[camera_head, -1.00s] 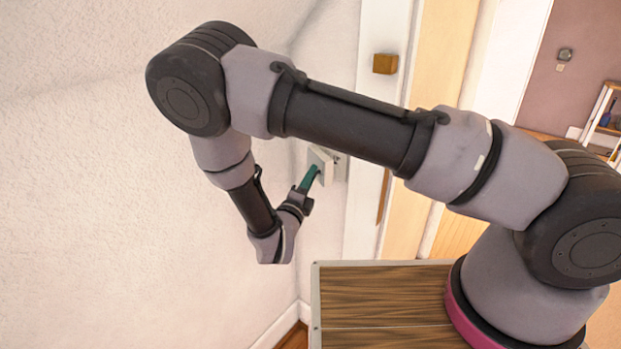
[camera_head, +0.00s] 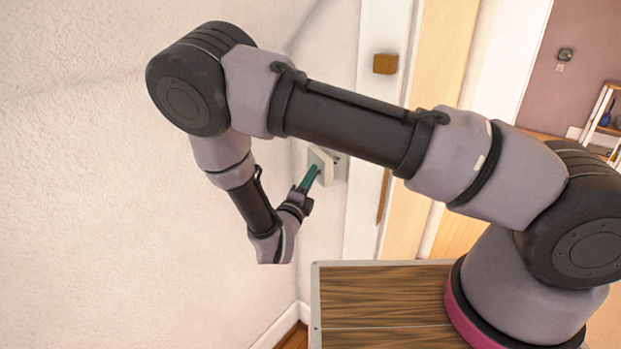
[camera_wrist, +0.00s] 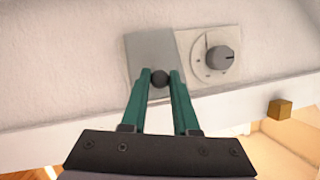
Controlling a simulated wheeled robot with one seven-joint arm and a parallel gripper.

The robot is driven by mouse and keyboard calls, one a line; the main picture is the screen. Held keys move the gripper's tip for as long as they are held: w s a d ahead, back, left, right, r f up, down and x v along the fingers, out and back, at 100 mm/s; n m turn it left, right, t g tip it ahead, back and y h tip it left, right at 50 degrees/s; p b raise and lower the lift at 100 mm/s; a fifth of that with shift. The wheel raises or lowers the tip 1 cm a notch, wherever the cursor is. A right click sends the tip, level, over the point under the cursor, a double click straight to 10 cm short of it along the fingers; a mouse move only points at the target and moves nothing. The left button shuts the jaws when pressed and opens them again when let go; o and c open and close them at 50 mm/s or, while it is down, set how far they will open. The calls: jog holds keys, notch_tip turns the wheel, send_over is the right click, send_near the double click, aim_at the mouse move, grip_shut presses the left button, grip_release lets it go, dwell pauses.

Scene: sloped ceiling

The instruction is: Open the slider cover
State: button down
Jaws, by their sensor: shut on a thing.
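The slider cover (camera_wrist: 150,52) is a light grey plate on the wall in the wrist view, with a small dark round knob (camera_wrist: 160,78) near its lower edge. My gripper (camera_wrist: 160,82) has green fingers, one on each side of the knob, shut on it. Beside the cover, to the right, is a pale panel with a dark dial (camera_wrist: 219,60). In the head view, my gripper (camera_head: 312,172) reaches the pale wall unit (camera_head: 325,162); the arm link above partly hides that area, and the knob cannot be made out there.
A small brown-gold block (camera_head: 385,63) sticks out from the white door frame (camera_head: 372,210) right of the wall unit; it also shows in the wrist view (camera_wrist: 280,108). The textured wall (camera_head: 110,220) lies close to my arm on the left.

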jog(key=shift+a, duration=0.1)
jog(key=a+m+g+h, duration=0.1)
jog(key=h, duration=0.1)
jog(key=a+m+g+h, duration=0.1)
jog(key=m+h, duration=0.1)
jog(key=w+a+m+g+h, duration=0.1)
jog(key=a+g+h, duration=0.1)
jog(key=shift+a+m+h, duration=0.1)
jog(key=shift+m+h, duration=0.2)
jog(key=shift+h, duration=0.1)
jog(key=c, duration=0.7)
grip_release()
jog(key=shift+o, duration=0.2)
jog(key=v, duration=1)
jog(key=shift+s+a, duration=0.25)
jog(key=shift+a, duration=0.1)
